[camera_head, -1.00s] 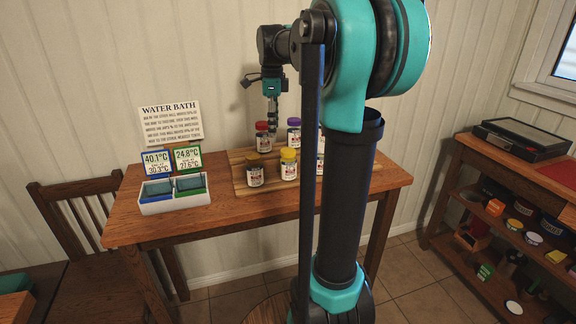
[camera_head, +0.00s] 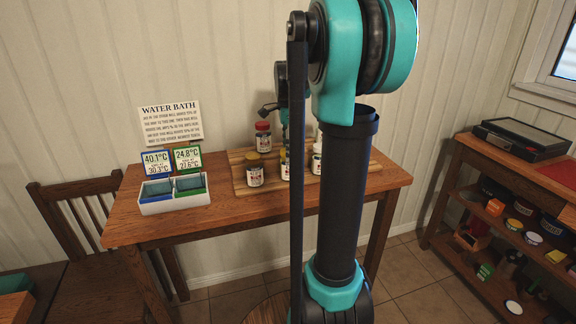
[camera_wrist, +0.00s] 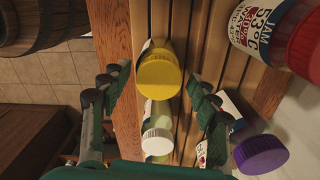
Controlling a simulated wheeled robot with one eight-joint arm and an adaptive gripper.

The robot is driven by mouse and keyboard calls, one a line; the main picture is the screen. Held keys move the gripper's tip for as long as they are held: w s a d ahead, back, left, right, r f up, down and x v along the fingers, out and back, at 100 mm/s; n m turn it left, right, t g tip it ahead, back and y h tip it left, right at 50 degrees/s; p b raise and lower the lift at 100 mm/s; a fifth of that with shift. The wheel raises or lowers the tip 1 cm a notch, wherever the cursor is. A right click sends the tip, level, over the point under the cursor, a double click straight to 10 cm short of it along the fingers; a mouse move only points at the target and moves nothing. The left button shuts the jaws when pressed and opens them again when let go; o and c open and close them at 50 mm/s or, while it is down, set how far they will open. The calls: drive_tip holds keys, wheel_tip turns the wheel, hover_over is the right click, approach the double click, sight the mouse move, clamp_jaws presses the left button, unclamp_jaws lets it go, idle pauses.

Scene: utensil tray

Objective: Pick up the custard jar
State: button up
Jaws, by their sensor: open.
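A jar with a bright yellow lid (camera_wrist: 158,78) stands on the slatted wooden board; its label cannot be read, so I cannot confirm it is the custard jar. My gripper (camera_wrist: 160,74) is open in the wrist view, with one finger on each side of the yellow lid and visible gaps between. A white-lidded jar (camera_wrist: 157,143) is close below it in the wrist view. A purple-lidded jar (camera_wrist: 262,155) is outside the right finger. A red-lidded jam jar (camera_wrist: 265,35) is at upper right.
A white water bath box (camera_head: 175,205) with two temperature displays stands on the table's left. A wooden barrel (camera_wrist: 45,22) shows beyond the table edge in the wrist view.

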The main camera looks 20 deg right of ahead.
sight(288, 164)
drive_tip(key=shift+f, duration=2.7)
drive_tip(key=c, duration=1.2)
drive_tip(key=shift+c, duration=0.2)
drive_tip(key=shift+r, duration=0.15)
